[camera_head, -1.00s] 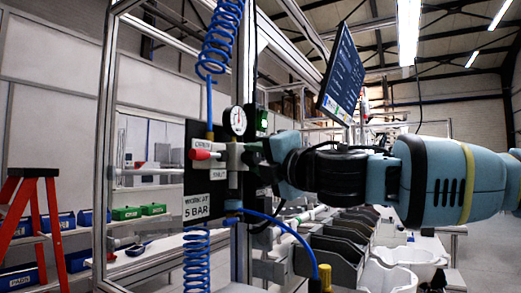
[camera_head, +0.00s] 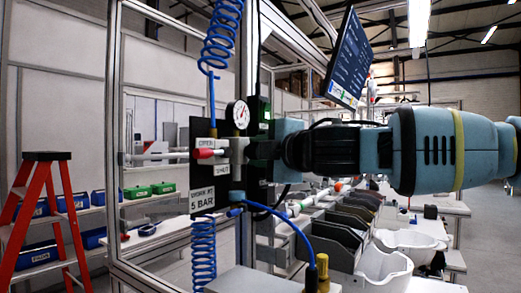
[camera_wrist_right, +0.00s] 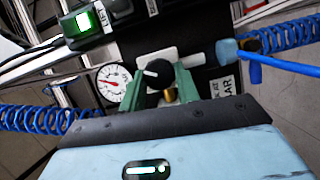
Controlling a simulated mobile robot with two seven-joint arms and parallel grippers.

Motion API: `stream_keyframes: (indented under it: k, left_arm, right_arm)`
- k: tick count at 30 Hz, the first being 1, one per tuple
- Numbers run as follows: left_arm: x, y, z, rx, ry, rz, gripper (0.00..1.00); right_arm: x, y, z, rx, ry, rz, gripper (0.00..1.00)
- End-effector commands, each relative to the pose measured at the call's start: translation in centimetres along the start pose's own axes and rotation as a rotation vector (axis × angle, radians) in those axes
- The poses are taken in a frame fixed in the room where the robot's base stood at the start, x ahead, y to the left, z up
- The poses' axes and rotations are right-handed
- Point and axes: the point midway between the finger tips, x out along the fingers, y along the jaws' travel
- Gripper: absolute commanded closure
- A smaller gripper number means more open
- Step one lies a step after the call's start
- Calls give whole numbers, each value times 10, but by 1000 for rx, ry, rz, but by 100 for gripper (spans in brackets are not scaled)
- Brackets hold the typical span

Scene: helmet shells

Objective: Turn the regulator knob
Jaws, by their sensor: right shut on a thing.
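The regulator is on a dark panel with a round white gauge (camera_head: 238,114) above it. My right gripper (camera_head: 262,150) reaches in from the right at the panel's right side; its fingers are mostly hidden in the head view. In the right wrist view its green fingers (camera_wrist_right: 163,92) are shut around the black regulator knob (camera_wrist_right: 157,73), which has a white mark. The gauge (camera_wrist_right: 114,83) shows just left of the fingers. My left gripper is in neither view.
A red-handled valve (camera_head: 205,153) and a "WORK AT 5 BAR" sign (camera_head: 202,200) are on the panel. Blue coiled hoses (camera_head: 203,255) hang above and below. A monitor (camera_head: 344,62) is at upper right, grey bins (camera_head: 335,240) below the arm, and a red stepladder (camera_head: 45,215) at left.

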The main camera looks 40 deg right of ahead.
Motion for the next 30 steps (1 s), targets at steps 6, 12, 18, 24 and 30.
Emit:
stream_keyframes:
  k: [6,12,18,24,30]
  left_arm:
    - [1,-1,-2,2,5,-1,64]
    - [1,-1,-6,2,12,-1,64]
    - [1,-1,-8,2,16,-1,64]
    - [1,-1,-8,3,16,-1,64]
    - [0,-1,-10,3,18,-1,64]
  right_arm:
    - [0,0,0,0,2,0,91]
    - [0,0,0,0,1,0,54]
    - [0,0,0,0,1,0,46]
    - [-3,0,0,0,1,1,46]
    - [-24,2,0,1,2,4,46]
